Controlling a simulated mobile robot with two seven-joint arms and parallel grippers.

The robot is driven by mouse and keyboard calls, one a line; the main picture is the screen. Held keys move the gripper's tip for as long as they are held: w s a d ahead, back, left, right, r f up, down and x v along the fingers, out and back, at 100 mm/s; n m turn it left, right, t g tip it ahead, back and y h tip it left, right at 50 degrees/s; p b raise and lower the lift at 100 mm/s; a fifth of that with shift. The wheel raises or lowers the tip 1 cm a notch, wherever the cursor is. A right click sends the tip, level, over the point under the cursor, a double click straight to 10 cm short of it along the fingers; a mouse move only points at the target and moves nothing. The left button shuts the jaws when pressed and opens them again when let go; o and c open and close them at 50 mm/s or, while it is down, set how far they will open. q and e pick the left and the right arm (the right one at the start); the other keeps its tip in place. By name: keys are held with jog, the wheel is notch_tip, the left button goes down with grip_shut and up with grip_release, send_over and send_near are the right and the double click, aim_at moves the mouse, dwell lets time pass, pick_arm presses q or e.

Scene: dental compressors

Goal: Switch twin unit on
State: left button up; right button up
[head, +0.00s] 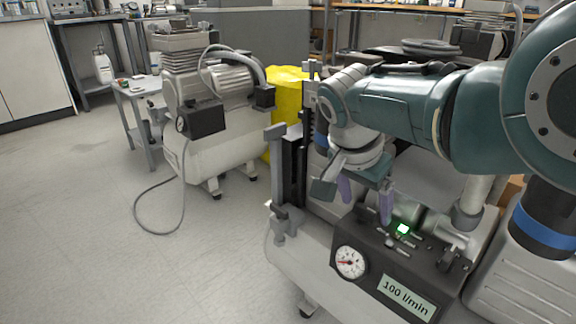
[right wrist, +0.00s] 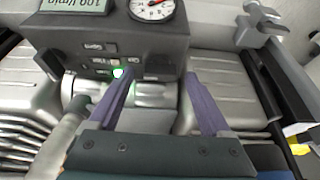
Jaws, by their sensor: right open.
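A compressor with a pale tank (head: 315,262) stands at the front right, apparently the twin unit, as ribbed grey housings show on both sides in the wrist view. Its dark control box (head: 375,262) carries a round gauge (head: 351,262) and a "100 l/min" label (head: 408,297). A small green light (head: 403,229) glows on top; it also shows in the right wrist view (right wrist: 118,72). My right gripper (head: 366,198) is open and empty above the box's rear edge. In the wrist view its purple fingers (right wrist: 161,80) reach toward the box, with the green light near the left fingertip. My left gripper is out of view.
Another compressor (head: 218,152) with a black box and a cable on the floor stands at the back left. Beside it are a small table (head: 140,88) and a yellow container (head: 287,92). A dark upright post (head: 294,170) rises beside the near unit. The left floor is clear.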

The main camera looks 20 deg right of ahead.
jog(key=p+v, duration=0.8)
jog(key=v, duration=0.1)
jog(key=shift+a+r+p, duration=0.2)
jog(key=shift+r+p, duration=0.1)
jog(key=shift+r, duration=0.05)
jog(key=shift+s, duration=0.1)
